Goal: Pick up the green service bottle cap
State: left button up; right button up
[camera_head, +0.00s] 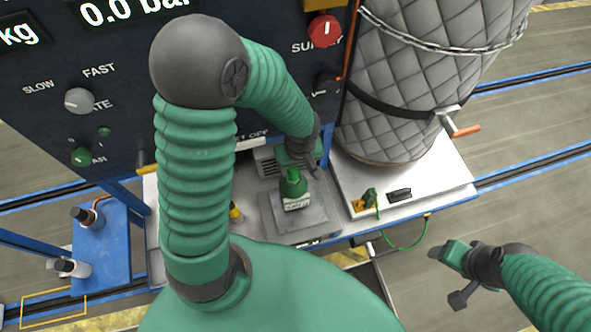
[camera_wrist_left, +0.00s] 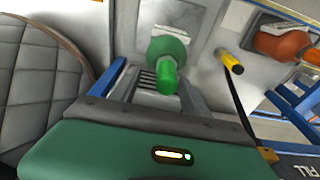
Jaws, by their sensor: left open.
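The green service bottle (camera_head: 293,192) stands upright on a grey metal plate in the head view, with a white label and its green cap (camera_head: 293,173) at the top. In the left wrist view the bottle (camera_wrist_left: 165,48) shows from above, its cap (camera_wrist_left: 167,80) turned toward the camera. My left gripper (camera_head: 303,160) is open just above and behind the bottle, close to the cap. I see nothing between its fingers. My right gripper (camera_head: 462,262) is out at the right, away from the bottle; its finger gap is unclear.
A dark control panel (camera_head: 120,120) rises behind. A quilted grey tank (camera_head: 400,90) with a chain stands right of the bottle. A yellow-capped item (camera_head: 235,212) is left of the bottle, partly hidden by my arm. An orange bottle (camera_wrist_left: 280,45) shows in the wrist view.

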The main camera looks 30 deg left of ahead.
aim_at(293, 169)
pick_arm(q)
jog(key=f, duration=0.2)
jog(key=a+f, duration=0.1)
jog(key=shift+s, duration=0.25)
jog(key=shift+a+f, duration=0.15)
jog(key=shift+a, duration=0.1)
jog(key=shift+d, duration=0.3)
jog(key=c, duration=0.7)
grip_shut()
